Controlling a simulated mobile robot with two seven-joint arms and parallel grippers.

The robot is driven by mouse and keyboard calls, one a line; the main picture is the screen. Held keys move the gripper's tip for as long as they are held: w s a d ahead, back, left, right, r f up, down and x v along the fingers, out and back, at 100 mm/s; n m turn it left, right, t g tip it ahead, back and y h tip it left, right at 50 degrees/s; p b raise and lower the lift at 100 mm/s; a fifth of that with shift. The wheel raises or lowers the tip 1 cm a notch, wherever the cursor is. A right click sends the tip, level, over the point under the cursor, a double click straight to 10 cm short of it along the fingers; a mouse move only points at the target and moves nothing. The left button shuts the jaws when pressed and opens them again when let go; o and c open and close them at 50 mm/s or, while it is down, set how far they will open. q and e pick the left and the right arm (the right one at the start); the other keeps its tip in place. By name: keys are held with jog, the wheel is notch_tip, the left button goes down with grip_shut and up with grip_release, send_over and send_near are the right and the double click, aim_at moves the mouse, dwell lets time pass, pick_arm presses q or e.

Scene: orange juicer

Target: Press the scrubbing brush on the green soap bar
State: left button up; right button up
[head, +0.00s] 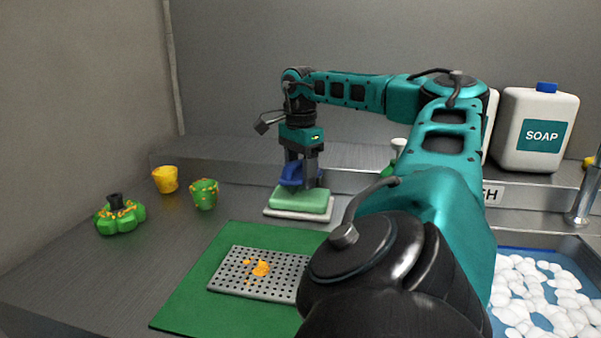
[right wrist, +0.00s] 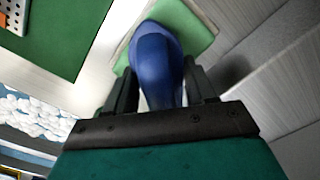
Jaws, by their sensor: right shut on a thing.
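The green soap bar (head: 299,200) lies on a pale tray (head: 283,213) behind the green mat. A blue scrubbing brush (head: 291,174) is just over the soap bar; its bristles are hard to see, so I cannot tell whether they touch. My right gripper (head: 302,180) points down above the soap and is shut on the brush. In the right wrist view the blue brush handle (right wrist: 156,62) sits between the two dark fingers, with the green soap (right wrist: 196,22) beyond it. My left gripper is not in view.
A perforated grey plate (head: 231,283) with orange bits lies on the green mat (head: 186,310). A green juicer part (head: 121,221), a yellow cup (head: 165,179) and a green cup (head: 204,194) stand at left. A white soap jug (head: 512,110) and a foamy sink (head: 540,290) are at right.

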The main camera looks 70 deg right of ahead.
aim_at(301, 160)
notch_tip(301, 160, up, 2)
jog(key=shift+p, duration=0.55)
notch_tip(301, 160, up, 2)
jog(key=shift+p, duration=0.85)
jog(key=shift+r+p, duration=0.55)
jog(key=shift+r, duration=0.1)
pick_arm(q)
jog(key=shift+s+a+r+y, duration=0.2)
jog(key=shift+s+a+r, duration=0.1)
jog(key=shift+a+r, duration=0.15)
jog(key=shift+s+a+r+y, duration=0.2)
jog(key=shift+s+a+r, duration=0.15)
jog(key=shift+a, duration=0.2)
pick_arm(e)
jog(key=shift+r, duration=0.2)
